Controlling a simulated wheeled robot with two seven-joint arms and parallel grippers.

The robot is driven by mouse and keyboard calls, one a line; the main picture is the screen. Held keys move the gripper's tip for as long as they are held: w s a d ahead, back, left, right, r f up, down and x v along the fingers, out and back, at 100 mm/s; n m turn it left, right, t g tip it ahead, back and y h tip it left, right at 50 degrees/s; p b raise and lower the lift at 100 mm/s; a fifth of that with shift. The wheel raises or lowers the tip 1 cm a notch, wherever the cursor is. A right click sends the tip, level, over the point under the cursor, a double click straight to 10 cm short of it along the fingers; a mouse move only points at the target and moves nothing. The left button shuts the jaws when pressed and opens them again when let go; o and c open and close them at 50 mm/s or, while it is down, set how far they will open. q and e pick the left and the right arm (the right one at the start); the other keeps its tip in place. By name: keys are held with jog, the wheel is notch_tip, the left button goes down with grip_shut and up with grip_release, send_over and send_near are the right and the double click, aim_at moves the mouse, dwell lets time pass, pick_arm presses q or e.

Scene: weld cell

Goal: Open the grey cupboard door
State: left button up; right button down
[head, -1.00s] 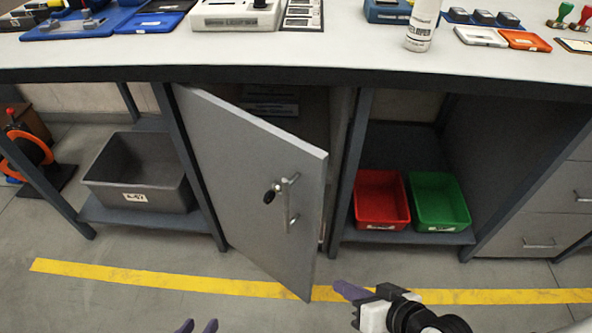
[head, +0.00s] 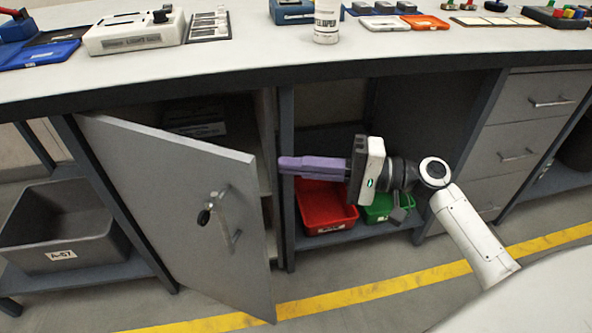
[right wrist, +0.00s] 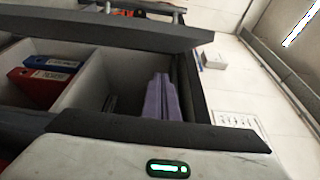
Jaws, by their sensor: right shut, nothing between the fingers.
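The grey cupboard door (head: 175,205) stands partly open under the bench, hinged at its left, its free edge swung out toward me. It carries a bar handle (head: 229,225) and a dark lock knob (head: 204,217). My right gripper (head: 283,164) is shut and empty, its purple fingers pointing left. In the head view its tips are just right of the door's free edge, by the cupboard opening; I cannot tell whether they touch the door. The fingers (right wrist: 162,97) also show in the right wrist view before pale compartments. My left gripper is out of view.
Red (head: 325,207) and green (head: 385,206) bins sit on the low shelf beneath my right gripper. A grey bin (head: 60,232) stands left of the door. The bench edge (head: 300,79) runs above. Red (right wrist: 40,85) and blue (right wrist: 60,63) binders show in the wrist view.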

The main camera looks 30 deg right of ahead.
aim_at(248, 178)
jog(key=shift+w+a, duration=0.2)
jog(key=shift+a, duration=1.25)
jog(key=shift+w+a, duration=0.25)
jog(key=shift+a, duration=1.15)
jog(key=shift+w+a, duration=0.2)
jog(key=shift+a, duration=1.25)
jog(key=shift+a, duration=0.1)
